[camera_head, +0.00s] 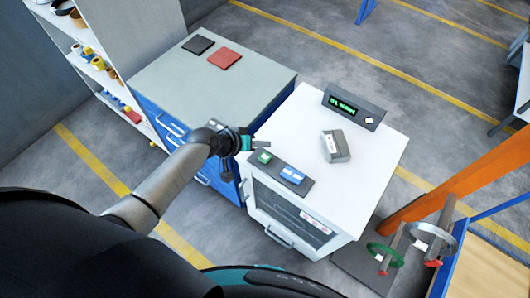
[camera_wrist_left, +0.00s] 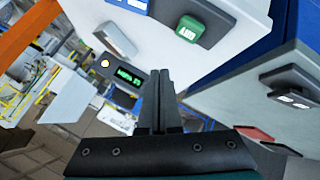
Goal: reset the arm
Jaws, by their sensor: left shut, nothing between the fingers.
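My left gripper (camera_head: 246,143) is shut and empty. In the head view it is at the left edge of the white machine's top, close to the green button. In the left wrist view its two fingers (camera_wrist_left: 160,90) are pressed together. The left arm reaches in from the lower left. My right gripper does not show in either view.
The white machine (camera_head: 375,165) carries a green button (camera_head: 264,157), a blue button (camera_head: 292,174), a grey box (camera_head: 335,146) and a display (camera_head: 343,107). A grey-topped blue cabinet (camera_head: 180,70) stands left. A coil stand with a green ring (camera_head: 385,254) is lower right.

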